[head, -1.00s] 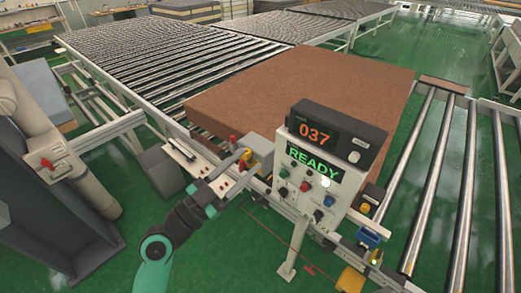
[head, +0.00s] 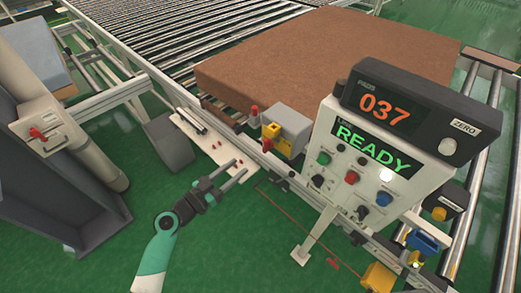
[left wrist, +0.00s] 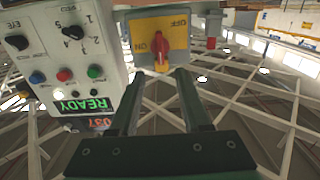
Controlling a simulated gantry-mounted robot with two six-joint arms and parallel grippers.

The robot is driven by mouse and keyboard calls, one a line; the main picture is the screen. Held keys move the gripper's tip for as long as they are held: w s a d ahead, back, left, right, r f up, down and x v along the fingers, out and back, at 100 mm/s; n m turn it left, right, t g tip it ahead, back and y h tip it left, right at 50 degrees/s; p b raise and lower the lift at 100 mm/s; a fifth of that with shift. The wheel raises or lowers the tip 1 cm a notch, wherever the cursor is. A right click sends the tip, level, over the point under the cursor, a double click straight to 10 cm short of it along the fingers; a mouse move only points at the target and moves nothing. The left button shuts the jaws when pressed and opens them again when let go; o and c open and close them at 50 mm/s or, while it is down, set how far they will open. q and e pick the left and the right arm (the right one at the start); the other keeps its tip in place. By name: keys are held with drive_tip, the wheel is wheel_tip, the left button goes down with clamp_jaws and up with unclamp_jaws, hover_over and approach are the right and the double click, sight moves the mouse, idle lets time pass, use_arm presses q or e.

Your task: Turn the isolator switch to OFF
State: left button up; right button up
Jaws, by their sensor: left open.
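The isolator switch is a grey box (head: 290,120) with a yellow face on the conveyor frame, left of the control panel. In the left wrist view its yellow plate (left wrist: 180,24) appears upside down, with ON and OFF lettering and a red handle (left wrist: 161,52) in the middle. The handle stands roughly upright in that view; I cannot tell its exact setting. My left gripper (head: 239,171) is open and empty, apart from the switch, in front and to its left. In the left wrist view its fingers (left wrist: 160,82) point towards the handle. My right gripper is not in view.
The control panel (head: 335,165) stands right of the switch, showing 037 and READY, with several buttons and knobs. A brown mattress (head: 290,55) lies on the rollers behind. A small red post (head: 254,112) stands left of the switch. Green floor (head: 240,235) is clear in front.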

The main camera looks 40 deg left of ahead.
sight(263, 147)
use_arm(q)
drive_tip(key=w, duration=1.1)
drive_tip(key=shift+a, duration=0.1)
clamp_jaws()
